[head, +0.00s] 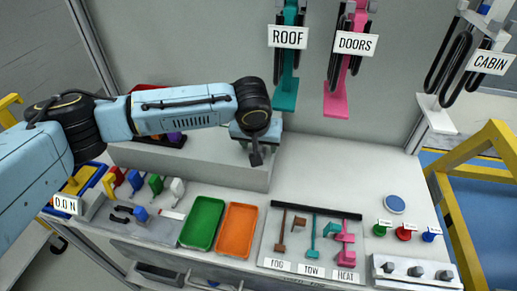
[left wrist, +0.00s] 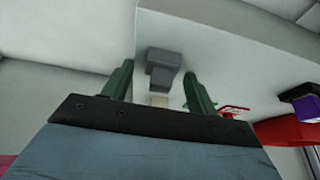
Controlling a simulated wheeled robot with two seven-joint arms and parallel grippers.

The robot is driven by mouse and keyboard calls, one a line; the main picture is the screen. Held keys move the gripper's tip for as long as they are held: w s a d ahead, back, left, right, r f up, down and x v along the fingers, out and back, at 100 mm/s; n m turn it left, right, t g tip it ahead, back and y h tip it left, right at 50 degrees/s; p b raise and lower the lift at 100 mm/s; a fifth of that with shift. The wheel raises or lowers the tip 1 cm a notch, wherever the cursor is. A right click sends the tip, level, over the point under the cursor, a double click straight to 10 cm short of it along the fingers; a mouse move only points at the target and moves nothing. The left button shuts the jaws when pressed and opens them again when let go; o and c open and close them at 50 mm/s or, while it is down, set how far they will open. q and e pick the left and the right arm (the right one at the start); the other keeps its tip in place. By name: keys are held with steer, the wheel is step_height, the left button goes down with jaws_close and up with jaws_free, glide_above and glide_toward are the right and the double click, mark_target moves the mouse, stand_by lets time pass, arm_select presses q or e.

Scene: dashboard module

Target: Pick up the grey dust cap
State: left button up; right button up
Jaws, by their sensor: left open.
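A grey block-shaped piece, which looks like the grey dust cap (left wrist: 163,66), shows in the left wrist view. It sits on a pale surface, with a wider top and a narrower lower part. My left gripper (left wrist: 158,73) is open, with its two dark green fingers on either side of the piece in that view. I cannot tell how far the piece is from the fingertips. In the head view my left gripper (head: 256,157) points down at the right end of the raised shelf. The cap cannot be made out clearly there. My right gripper is not in view.
Below lie a green tray (head: 203,222), an orange tray (head: 237,229) and a rack of coloured parts (head: 312,235). Hanging ROOF (head: 288,37) and DOORS (head: 356,43) signs are to the right of the gripper.

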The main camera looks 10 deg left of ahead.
arm_select(q)
steer(key=c, duration=1.2)
steer(key=shift+r, duration=0.15)
